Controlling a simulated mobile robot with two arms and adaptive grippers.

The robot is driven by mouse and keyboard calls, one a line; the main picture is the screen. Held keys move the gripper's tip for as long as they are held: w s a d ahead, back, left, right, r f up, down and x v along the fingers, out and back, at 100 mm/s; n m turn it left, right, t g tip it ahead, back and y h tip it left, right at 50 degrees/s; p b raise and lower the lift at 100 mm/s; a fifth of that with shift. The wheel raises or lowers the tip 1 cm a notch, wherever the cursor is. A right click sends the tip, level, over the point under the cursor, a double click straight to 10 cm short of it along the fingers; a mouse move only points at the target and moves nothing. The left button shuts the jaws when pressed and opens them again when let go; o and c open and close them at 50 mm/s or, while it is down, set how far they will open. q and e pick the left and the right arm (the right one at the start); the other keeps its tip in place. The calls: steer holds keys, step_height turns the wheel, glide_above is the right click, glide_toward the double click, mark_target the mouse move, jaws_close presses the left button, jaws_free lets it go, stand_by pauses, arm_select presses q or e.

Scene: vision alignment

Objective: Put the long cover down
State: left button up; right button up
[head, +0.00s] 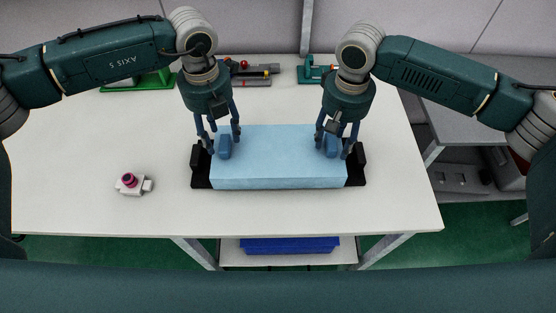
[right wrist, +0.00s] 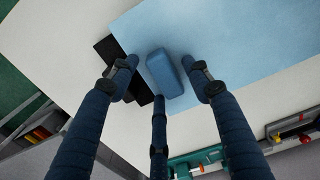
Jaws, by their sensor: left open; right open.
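The long cover (head: 280,160) is a light blue block with a darker blue handle at each end. My left gripper (head: 222,146) is open, fingers down around the left handle (head: 225,147). My right gripper (head: 334,147) is open around the right handle (head: 332,146). In the right wrist view the right handle (right wrist: 164,73) sits between the spread fingers, with gaps visible; the cover's light blue top (right wrist: 230,45) lies beyond. Contact at the left handle cannot be told.
A small white device with a pink-ringed top (head: 130,183) stands left of the cover on the table (head: 75,190). Green, red and grey fixtures (head: 262,72) stand along the back edge. A blue bin (head: 290,244) sits below the table. The table front is clear.

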steer(key=shift+r, duration=0.3)
arm_select(q)
step_height(320, 180, up, 10)
steer(key=shift+r, duration=0.15)
arm_select(e)
step_height(320, 180, up, 12)
steer(key=shift+f, duration=0.25)
stand_by(0.5)
